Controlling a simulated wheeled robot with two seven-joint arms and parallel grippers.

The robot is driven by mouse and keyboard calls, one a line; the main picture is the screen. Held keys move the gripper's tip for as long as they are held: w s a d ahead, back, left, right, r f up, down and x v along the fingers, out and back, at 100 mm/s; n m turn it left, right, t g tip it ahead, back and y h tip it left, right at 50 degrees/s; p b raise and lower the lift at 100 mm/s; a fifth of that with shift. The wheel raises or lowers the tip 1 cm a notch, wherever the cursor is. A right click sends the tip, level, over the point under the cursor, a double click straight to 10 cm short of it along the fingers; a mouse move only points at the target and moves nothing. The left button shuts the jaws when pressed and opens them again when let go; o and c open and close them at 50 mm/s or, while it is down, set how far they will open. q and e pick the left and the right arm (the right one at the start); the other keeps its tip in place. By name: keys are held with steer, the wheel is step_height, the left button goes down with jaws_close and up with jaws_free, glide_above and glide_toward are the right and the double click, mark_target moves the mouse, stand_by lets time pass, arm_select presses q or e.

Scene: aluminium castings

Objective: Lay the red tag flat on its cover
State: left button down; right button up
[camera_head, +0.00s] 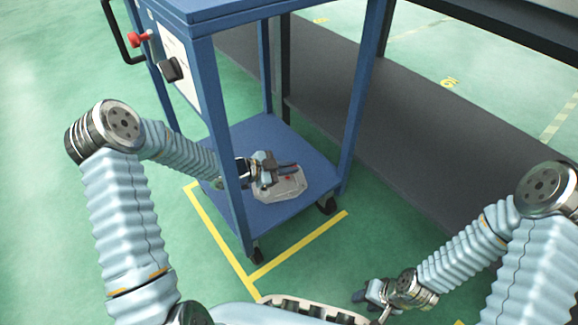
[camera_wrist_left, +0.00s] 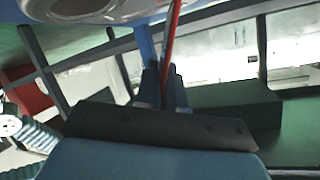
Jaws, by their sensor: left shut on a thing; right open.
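My left gripper (camera_head: 284,168) reaches in over the lower shelf of the blue cart. It is shut on the red tag (camera_wrist_left: 174,32), which shows edge-on as a thin red strip between the fingers in the left wrist view (camera_wrist_left: 165,88). In the head view only a small red spot (camera_head: 288,178) shows by the fingertips. The grey metal cover (camera_head: 292,190) lies on the shelf under the gripper, partly hidden by it. A grey part of it seems to show at the top of the wrist view (camera_wrist_left: 95,14). I cannot tell whether the tag touches the cover. My right gripper (camera_head: 368,296) is open and empty, low at front right.
The blue cart's lower shelf (camera_head: 325,172) is bounded by corner posts (camera_head: 228,180), one close beside my left forearm. The cart's upper body (camera_head: 250,8) is above. A long dark bench shelf (camera_head: 430,140) stands behind and right. Green floor with yellow lines is clear in front.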

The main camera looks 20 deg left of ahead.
arm_select(q)
steer(key=shift+f, duration=0.1)
steer(key=c, duration=1.2)
jaws_free()
steer(key=shift+o, duration=0.2)
steer(key=p+v, duration=0.3)
steer(key=v, duration=1.1)
steer(key=shift+d, duration=0.1)
